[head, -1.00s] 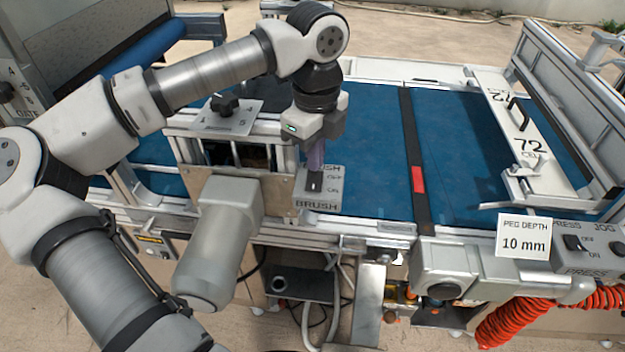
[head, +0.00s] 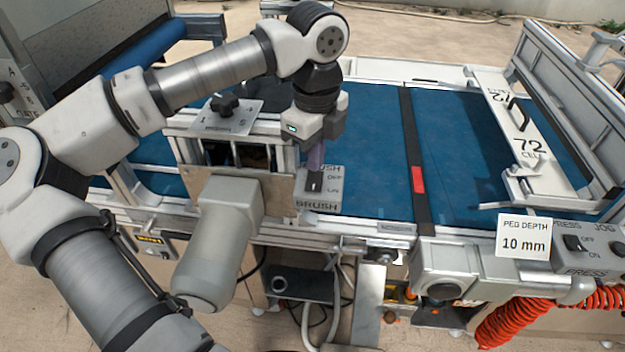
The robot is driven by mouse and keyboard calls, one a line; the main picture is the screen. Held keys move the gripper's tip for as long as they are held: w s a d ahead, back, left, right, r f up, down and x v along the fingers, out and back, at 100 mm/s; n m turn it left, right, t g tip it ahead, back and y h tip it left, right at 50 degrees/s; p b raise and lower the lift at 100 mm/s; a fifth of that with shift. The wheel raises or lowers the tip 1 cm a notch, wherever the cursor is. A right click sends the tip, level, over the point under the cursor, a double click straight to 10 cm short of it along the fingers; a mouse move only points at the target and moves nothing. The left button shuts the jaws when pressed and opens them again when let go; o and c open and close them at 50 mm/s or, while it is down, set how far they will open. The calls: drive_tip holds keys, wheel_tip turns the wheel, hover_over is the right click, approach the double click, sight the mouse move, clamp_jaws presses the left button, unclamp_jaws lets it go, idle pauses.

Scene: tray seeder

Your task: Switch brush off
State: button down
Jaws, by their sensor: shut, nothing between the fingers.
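The brush switch is a small black rocker (head: 314,183) on a grey plate (head: 321,207) lettered BRUSH, with OFF above and ON below at its right. My gripper (head: 316,166) is shut and empty, pointing down with its fingertips at the upper part of the switch. The fingers cover the top of the rocker and part of the upper lettering. I cannot tell whether the tips touch the rocker, nor which way it is tipped.
A grey motor housing (head: 217,240) stands left of the plate. The blue belt (head: 369,150) runs behind, crossed by a black strip with a red patch (head: 418,179). The PRESS switch (head: 577,243) and PEG DEPTH sign (head: 524,242) are at the right.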

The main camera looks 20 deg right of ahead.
sight(315, 174)
drive_tip(key=shift+f+b, duration=1.05)
drive_tip(key=shift+f, duration=0.05)
idle(0.6)
drive_tip(key=shift+r, duration=0.2)
drive_tip(key=shift+r+p, duration=1.8)
drive_tip(key=shift+r, duration=1.6)
drive_tip(key=shift+f, duration=0.1)
